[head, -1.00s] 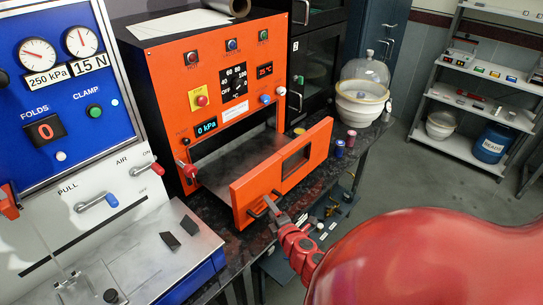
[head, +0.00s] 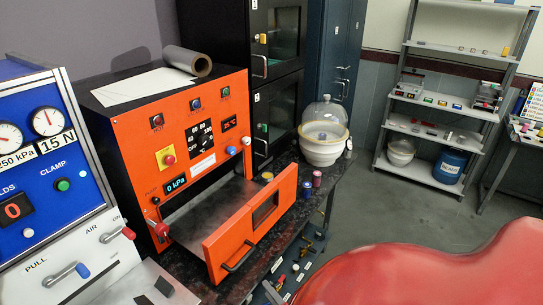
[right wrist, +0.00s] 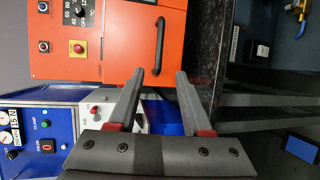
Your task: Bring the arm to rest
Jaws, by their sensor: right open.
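My right arm (head: 420,275) is a large red shape at the lower right of the head view, with most of its gripper out of sight or cut off at the bottom edge. In the right wrist view my right gripper (right wrist: 160,74) has its two grey fingers apart and nothing between them. Beyond the fingertips is the orange door with its black handle (right wrist: 159,45). My left gripper is not in view.
A blue press panel (head: 45,180) stands at the left. A glass-domed desiccator (head: 325,130) and small coloured jars (head: 307,189) stand on the dark bench behind the door. Grey shelves (head: 440,100) are at the back right. Floor is open between bench and shelves.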

